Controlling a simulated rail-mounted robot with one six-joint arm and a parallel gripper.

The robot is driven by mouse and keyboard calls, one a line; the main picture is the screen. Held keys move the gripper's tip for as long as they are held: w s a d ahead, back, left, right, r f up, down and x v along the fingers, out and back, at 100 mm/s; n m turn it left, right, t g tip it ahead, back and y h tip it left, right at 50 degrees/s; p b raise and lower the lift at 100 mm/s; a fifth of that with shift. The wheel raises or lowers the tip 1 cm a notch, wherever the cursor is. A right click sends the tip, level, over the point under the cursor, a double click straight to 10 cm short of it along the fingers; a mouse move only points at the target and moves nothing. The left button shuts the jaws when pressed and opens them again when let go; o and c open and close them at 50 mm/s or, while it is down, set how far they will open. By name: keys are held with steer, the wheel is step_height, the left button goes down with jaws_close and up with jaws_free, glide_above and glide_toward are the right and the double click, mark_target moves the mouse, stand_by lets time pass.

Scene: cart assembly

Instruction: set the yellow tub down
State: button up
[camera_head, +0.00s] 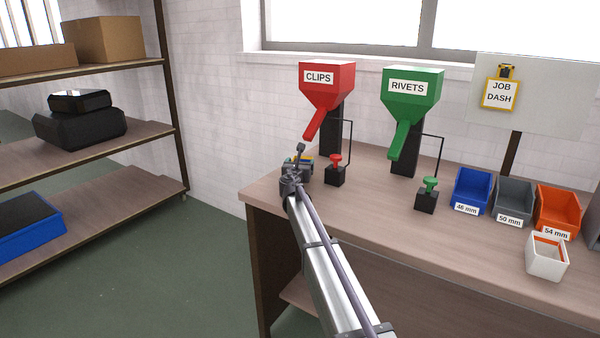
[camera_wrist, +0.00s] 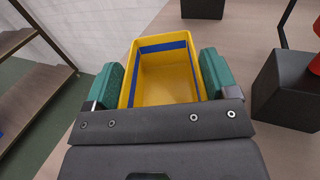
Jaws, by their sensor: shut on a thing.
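The yellow tub (camera_wrist: 165,84) is an open-topped box with a blue stripe along its inner wall, and it looks empty inside. My gripper (camera_wrist: 163,80) is shut on it, with a green pad against each side in the wrist view. In the head view my gripper (camera_head: 297,172) is over the left end of the workbench (camera_head: 400,210), below the spout of the red CLIPS hopper (camera_head: 327,85). The tub (camera_head: 305,160) is mostly hidden there behind my wrist. I cannot tell whether the tub's base touches the bench.
A black block with a red plunger (camera_head: 335,174) stands just right of the tub. The green RIVETS hopper (camera_head: 412,90) stands further right. Blue (camera_head: 472,190), grey and orange bins and a white tub (camera_head: 546,262) are at the right. The bench's left edge is close by.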

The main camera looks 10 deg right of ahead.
steer(key=shift+r, duration=0.15)
steer(key=shift+f, duration=0.2)
steer(key=o, duration=0.9)
steer(key=shift+r, duration=0.1)
steer(key=shift+s+r, duration=0.1)
steer(key=shift+r, duration=0.1)
steer(key=v, duration=1.2)
